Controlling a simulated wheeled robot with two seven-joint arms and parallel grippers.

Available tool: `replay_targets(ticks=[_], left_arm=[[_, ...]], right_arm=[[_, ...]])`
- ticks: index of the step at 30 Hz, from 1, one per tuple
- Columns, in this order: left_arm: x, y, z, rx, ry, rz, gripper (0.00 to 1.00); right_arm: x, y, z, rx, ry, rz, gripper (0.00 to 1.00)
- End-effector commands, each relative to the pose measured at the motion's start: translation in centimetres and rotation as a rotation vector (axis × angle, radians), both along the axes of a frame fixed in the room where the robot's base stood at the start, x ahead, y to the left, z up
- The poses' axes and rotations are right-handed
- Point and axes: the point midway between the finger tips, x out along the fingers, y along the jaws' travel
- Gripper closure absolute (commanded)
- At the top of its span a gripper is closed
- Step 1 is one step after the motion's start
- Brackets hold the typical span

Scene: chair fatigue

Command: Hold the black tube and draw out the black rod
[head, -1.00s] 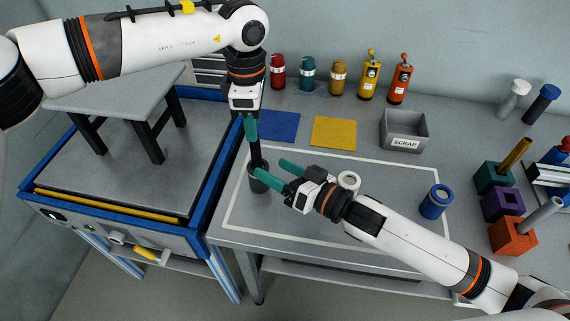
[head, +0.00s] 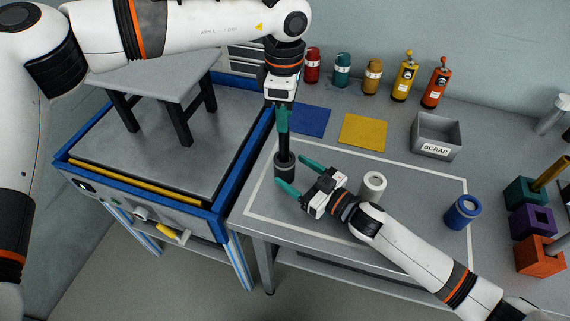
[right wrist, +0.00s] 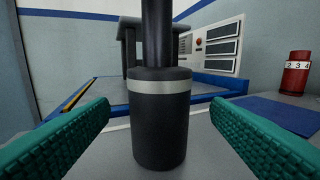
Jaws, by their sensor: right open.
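The black tube (head: 285,170), dark with a pale grey band, stands upright on the table near its left side. The black rod (head: 283,143) rises upright from its top. In the right wrist view the tube (right wrist: 160,125) stands centred ahead between the fingers, with the rod (right wrist: 157,35) above it. My left gripper (head: 282,120) points down and appears shut on the rod's upper part, which its fingers hide. My right gripper (head: 296,174) is open and low, its fingers pointing at the tube, with gaps on both sides in the wrist view.
A white cup-like cylinder (head: 373,187) stands close behind my right gripper, and a blue one (head: 462,211) farther right. A grey scrap bin (head: 436,137), coloured mats and bottles are at the back. A blue-framed bench with a small grey table (head: 150,75) is at left.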

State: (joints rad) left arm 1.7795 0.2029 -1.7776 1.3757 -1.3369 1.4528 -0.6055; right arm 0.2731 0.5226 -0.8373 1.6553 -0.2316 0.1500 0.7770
Motion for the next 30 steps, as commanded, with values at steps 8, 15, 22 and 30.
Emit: replay_targets(ticks=[8,15,22,30], left_arm=[[0.0,0.0,0.0,0.0,0.0,0.0,0.64],[0.0,0.0,0.0,0.0,0.0,0.0,0.64],[0.0,0.0,0.0,0.0,0.0,0.0,0.64],[0.0,0.0,0.0,0.0,0.0,0.0,0.64]], right_arm=[[2.2,2.6,0.0,0.001,0.001,0.001,0.28],[2.5,3.0,0.0,0.001,0.002,0.0,0.28],[2.5,3.0,0.0,0.001,0.002,0.0,0.43],[2.5,2.9,0.0,0.001,0.002,0.0,0.78]])
